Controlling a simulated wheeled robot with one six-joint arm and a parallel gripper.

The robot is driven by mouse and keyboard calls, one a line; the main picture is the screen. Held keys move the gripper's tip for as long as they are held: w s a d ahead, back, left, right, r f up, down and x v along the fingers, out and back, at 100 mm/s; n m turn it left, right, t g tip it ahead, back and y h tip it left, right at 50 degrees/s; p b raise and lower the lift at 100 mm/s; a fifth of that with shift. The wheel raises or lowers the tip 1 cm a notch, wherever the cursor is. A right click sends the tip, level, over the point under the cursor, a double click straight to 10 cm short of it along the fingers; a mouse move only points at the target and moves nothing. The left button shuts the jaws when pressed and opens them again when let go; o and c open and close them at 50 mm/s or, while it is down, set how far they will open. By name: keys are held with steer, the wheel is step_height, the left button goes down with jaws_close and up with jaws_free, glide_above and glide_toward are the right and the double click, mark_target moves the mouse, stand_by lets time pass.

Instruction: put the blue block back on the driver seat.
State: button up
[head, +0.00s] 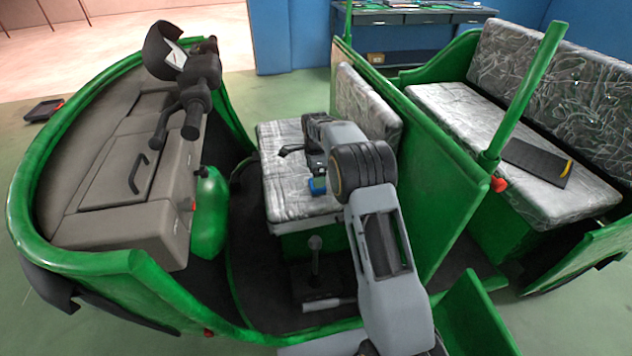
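The small blue block (317,186) is at the driver seat (285,200), over the right part of its silver plastic-wrapped cushion. I cannot tell whether it rests on the cushion or hangs just above it. My gripper (315,174) is over the driver seat, right at the block's upper side. My wrist and forearm hide much of it, and its fingers are too small and dark to tell whether they are closed on the block.
The driver's backrest (368,105) stands close right of my arm. The handlebar (195,95) and grey dashboard (125,170) are at left. A gear lever (315,262) rises below the seat. A dark flat pad (537,160) lies on the rear bench (455,110).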

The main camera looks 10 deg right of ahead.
steer(key=s+r+n+t, duration=0.1)
steer(key=s+r+n, duration=0.55)
steer(key=r, duration=0.75)
steer(key=s+f+n+t, duration=0.1)
steer(key=s+n, duration=1)
steer(key=s, duration=1.6)
steer(key=shift+f+t+p, duration=0.35)
steer(key=shift+t, duration=0.15)
steer(key=shift+n, duration=0.25)
